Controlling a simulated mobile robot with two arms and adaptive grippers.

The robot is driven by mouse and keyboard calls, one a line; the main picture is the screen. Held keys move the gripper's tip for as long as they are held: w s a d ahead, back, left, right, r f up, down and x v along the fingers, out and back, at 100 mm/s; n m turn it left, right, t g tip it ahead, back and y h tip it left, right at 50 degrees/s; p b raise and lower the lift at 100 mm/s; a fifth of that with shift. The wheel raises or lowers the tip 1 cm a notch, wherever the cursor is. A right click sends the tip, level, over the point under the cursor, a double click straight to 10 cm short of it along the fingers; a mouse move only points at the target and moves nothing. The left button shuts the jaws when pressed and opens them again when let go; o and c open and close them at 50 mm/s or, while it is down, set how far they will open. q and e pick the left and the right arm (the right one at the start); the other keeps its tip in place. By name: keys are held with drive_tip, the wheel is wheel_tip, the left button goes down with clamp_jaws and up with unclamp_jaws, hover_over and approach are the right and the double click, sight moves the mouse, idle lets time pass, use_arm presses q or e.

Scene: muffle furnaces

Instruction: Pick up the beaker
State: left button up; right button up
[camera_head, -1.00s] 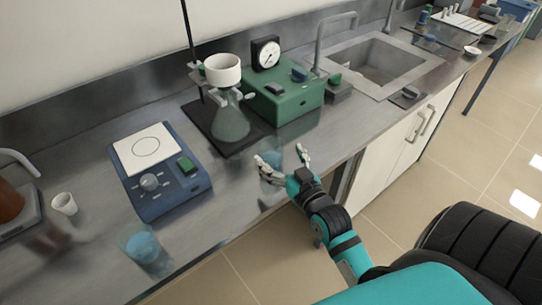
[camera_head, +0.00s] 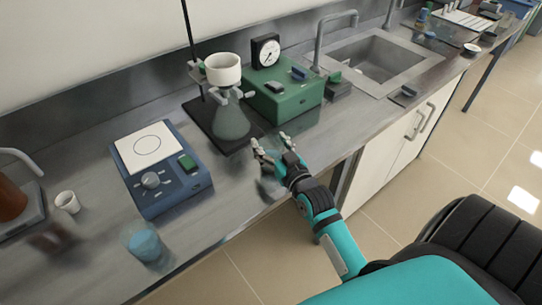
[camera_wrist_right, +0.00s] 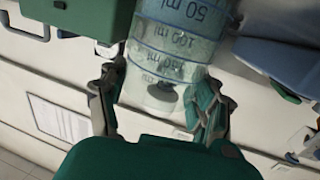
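A clear glass beaker with ml markings (camera_wrist_right: 168,62) fills the middle of the right wrist view, between my gripper fingers. In the head view the beaker (camera_head: 268,172) is faint and blurred at the front of the bench, beside my right gripper (camera_head: 271,146). My right gripper also shows in the right wrist view (camera_wrist_right: 158,92), with one finger against each side of the beaker; it appears shut on it. I cannot tell whether the beaker's base touches the bench. A second beaker with blue liquid (camera_head: 147,245) stands at the front left. My left gripper is not in view.
A blue hotplate stirrer (camera_head: 160,172) stands left of my right gripper. A flask (camera_head: 231,122) on a dark stand and a green box (camera_head: 285,98) are behind it. A white cup (camera_head: 67,202) is at left. The sink (camera_head: 375,62) lies behind right.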

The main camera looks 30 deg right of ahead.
drive_tip(key=c, duration=1)
drive_tip(key=shift+r, duration=0.15)
drive_tip(key=shift+r, duration=0.55)
drive_tip(key=shift+s+d+r+b, duration=0.6)
drive_tip(key=shift+s+d, duration=0.75)
drive_tip(key=shift+s, duration=0.95)
drive_tip(key=shift+s+d+r+b, duration=0.6)
drive_tip(key=shift+s+d, duration=0.8)
drive_tip(key=shift+s, duration=0.85)
drive_tip(key=shift+s+d+r+b, duration=0.55)
drive_tip(key=shift+s+d, duration=0.8)
drive_tip(key=shift+s, duration=0.95)
drive_tip(key=shift+r, duration=0.1)
